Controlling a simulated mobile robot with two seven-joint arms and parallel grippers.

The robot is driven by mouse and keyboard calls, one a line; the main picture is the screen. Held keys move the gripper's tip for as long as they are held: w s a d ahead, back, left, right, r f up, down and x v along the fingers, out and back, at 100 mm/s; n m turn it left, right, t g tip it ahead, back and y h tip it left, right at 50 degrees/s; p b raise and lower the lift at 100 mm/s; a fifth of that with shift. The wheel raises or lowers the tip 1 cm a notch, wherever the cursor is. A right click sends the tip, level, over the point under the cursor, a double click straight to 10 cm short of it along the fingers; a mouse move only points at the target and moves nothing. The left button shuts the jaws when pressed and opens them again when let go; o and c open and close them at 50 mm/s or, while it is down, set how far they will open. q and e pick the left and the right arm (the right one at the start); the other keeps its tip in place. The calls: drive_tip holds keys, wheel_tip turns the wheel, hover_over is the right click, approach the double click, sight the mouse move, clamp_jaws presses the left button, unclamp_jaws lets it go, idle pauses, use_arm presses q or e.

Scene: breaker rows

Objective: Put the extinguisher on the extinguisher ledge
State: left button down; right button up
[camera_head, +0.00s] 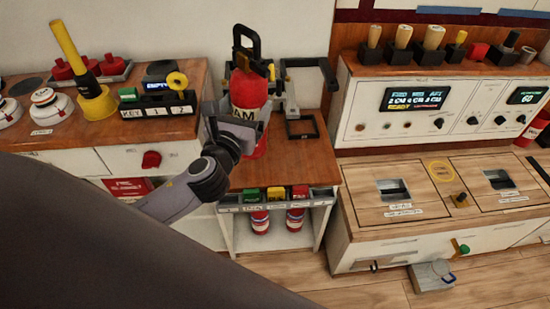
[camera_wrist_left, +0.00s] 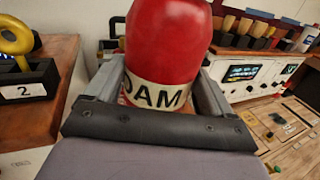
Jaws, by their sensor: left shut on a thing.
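The extinguisher (camera_head: 249,92) is a red cylinder with a black handle on top and a pale label ending in "AM". It stands upright over the wooden counter in the head view. My left gripper (camera_head: 240,114) is shut around its body at label height. In the left wrist view the red body (camera_wrist_left: 168,45) sits between the two grey fingers. The arm hides its lower left side, and I cannot tell whether its base touches the wood. The wooden counter top (camera_head: 284,172) lies below and in front of it. No surface readable as the extinguisher ledge is labelled. My right gripper is not in view.
Colored blocks (camera_head: 276,194) line the counter's front edge. A yellow-handled tool (camera_head: 92,92) and a key holder (camera_head: 158,101) are left. A control console (camera_head: 360,125) stands right.

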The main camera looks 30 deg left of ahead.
use_arm(q)
drive_tip(key=w+a+r+n+y+p, duration=0.1)
drive_tip(key=w+a+r+n+y, duration=0.15)
drive_tip(key=w+a+r, duration=0.3)
wheel_tip(320, 180, down, 20)
drive_tip(key=a+b, duration=0.1)
drive_tip(key=b, duration=0.7)
drive_tip(key=shift+s, duration=0.2)
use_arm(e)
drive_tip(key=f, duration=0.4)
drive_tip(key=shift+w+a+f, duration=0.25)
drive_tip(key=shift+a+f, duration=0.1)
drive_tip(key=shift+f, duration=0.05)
use_arm(q)
drive_tip(key=shift+m, duration=0.25)
drive_tip(key=shift+c, duration=1.3)
unclamp_jaws()
drive_tip(key=shift+s+f+g, duration=0.1)
drive_tip(key=shift+f+g, duration=0.2)
drive_tip(key=shift+f, duration=0.3)
drive_tip(key=shift+o, duration=1.3)
drive_tip(key=shift+r, duration=0.1)
drive_tip(key=shift+r, duration=0.1)
